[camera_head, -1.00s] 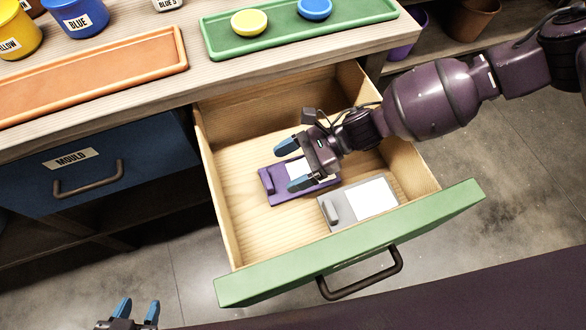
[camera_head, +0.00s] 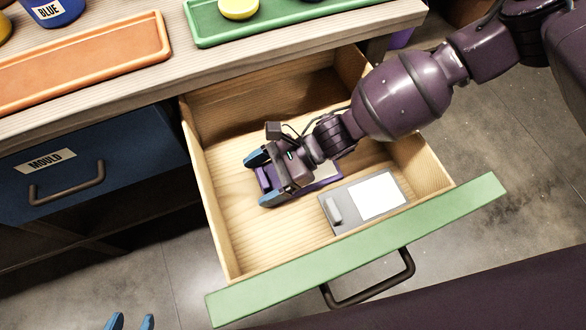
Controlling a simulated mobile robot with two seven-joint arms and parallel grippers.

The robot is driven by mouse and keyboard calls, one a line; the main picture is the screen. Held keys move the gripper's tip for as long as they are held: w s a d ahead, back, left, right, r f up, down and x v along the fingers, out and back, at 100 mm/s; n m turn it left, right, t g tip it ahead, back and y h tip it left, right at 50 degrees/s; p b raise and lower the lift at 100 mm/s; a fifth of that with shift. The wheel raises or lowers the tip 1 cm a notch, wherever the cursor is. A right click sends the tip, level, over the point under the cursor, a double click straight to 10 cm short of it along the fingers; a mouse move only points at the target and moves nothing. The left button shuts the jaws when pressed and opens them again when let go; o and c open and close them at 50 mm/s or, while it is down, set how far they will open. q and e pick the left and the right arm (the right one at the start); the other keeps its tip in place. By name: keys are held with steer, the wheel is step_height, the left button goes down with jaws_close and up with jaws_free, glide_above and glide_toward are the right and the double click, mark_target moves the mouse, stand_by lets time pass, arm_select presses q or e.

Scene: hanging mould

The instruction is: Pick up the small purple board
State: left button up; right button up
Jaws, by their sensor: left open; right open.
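The small purple board (camera_head: 325,174) lies in the open green-fronted drawer (camera_head: 225,235), largely hidden under my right gripper. My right gripper (camera_head: 264,178) is open, low over the board, with its blue fingertips on either side of the board's raised purple left end. I cannot tell whether the fingers touch it. My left gripper (camera_head: 131,321) is open and empty at the bottom left edge, outside the drawer, with only its blue fingertips showing.
A grey board (camera_head: 333,224) with a white panel lies in the drawer just in front of the purple one. A shut blue drawer labelled MOULD (camera_head: 105,170) is to the left. Orange (camera_head: 100,60) and green (camera_head: 290,25) trays sit on the tabletop above.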

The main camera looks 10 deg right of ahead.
steer(key=shift+a, duration=0.1)
steer(key=c, duration=1.1)
